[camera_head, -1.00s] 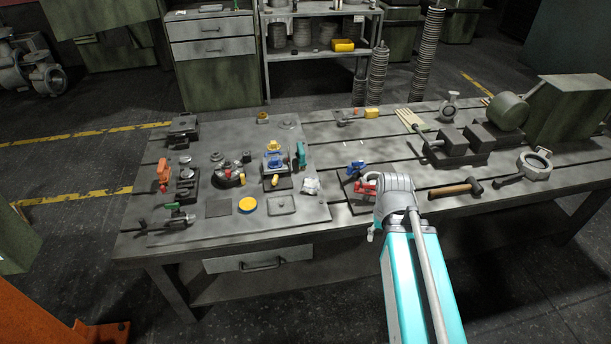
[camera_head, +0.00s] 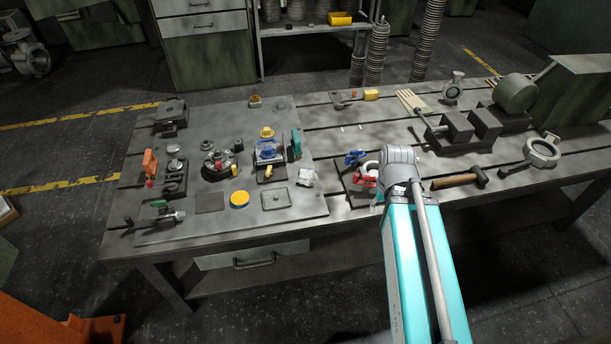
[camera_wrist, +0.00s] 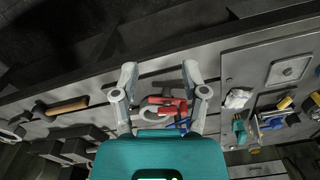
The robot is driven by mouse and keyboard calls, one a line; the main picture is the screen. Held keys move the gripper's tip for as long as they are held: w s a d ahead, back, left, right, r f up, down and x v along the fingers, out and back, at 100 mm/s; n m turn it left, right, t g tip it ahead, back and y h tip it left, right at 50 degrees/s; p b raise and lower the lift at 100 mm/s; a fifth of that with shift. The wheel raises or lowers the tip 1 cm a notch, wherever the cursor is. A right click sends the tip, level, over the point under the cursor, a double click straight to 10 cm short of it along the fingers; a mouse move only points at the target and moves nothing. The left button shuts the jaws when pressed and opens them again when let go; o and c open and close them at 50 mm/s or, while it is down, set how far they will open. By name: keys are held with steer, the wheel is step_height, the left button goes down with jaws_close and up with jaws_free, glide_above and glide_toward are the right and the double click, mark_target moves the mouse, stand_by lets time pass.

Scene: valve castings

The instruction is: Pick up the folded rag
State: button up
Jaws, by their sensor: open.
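A small crumpled whitish bundle (camera_head: 307,177) lies on the right part of the grey plate, beside a rectangular lidded plate. It looks most like the rag, though its folds are too small to make out. It also shows in the wrist view (camera_wrist: 238,97), right of my gripper. My gripper (camera_wrist: 159,72) is open and empty, with its two fingers apart above the bench. Red-handled tools (camera_wrist: 168,102) and a grey curved part show between and below the fingers. In the head view my own arm hides most of the gripper.
The grey plate (camera_head: 225,225) holds several fixtures, a yellow disc (camera_head: 240,199) and a dark flat square (camera_head: 210,202). Bare bench lies behind the red tools.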

steer(key=o, duration=0.3)
steer(key=shift+o, duration=1.1)
steer(key=shift+w+a, duration=0.15)
steer(key=shift+w, duration=0.2)
steer(key=shift+o, duration=0.4)
steer(key=w+a+f+t+b, duration=0.1)
steer(key=w+a, duration=0.9)
steer(key=w, duration=0.4)
steer(key=shift+w+f+m, duration=0.15)
steer(key=shift+w+m, duration=0.05)
steer(key=shift+m, duration=0.2)
steer(key=w+a+b, duration=0.1)
steer(key=w+a, duration=0.8)
steer(key=a, duration=0.3)
steer(key=shift+f+m+t, duration=0.3)
steer(key=shift+t, duration=0.1)
steer(key=b, duration=0.9)
glide_above(308, 173)
steer(key=f, duration=0.8)
steer(key=shift+s+a+f, duration=0.1)
steer(key=shift+s+f, duration=0.15)
steer(key=shift+s, duration=0.1)
steer(key=shift+f, duration=0.1)
